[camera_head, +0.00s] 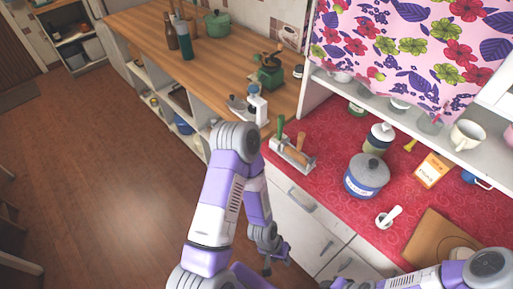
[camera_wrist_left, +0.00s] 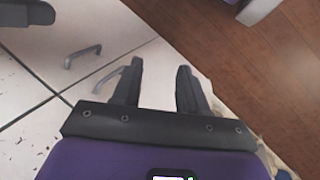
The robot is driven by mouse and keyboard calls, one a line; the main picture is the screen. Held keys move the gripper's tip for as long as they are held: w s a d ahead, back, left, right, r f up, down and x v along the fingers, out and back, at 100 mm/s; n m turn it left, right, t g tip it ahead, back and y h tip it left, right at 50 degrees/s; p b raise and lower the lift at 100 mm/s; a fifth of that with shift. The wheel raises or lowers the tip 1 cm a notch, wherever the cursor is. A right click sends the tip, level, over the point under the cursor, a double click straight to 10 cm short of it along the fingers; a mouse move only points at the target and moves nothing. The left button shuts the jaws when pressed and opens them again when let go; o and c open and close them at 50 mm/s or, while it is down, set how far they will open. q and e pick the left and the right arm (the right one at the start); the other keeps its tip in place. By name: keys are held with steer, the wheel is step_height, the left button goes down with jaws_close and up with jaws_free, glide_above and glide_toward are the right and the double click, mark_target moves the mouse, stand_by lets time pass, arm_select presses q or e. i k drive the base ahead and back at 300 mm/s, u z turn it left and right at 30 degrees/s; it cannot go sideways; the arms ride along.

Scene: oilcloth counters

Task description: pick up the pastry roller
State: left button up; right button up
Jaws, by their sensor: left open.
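I cannot make out a pastry roller for certain in either view. A small rack (camera_head: 292,155) with a green handle and a wooden handle stands at the left front of the red counter; whether a roller is in it I cannot tell. My left gripper (camera_head: 270,252) hangs low in front of the white cabinet doors, below the counter and apart from everything on it. In the left wrist view its two dark fingers (camera_wrist_left: 159,72) are apart with nothing between them.
The floor (camera_head: 110,170) at left is clear.

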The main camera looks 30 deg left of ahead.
mark_target(301, 135)
steer(key=u, duration=0.75)
steer(key=k, duration=0.5)
steer(key=u, duration=0.65)
steer(key=i, duration=0.95)
steer(key=z, duration=0.15)
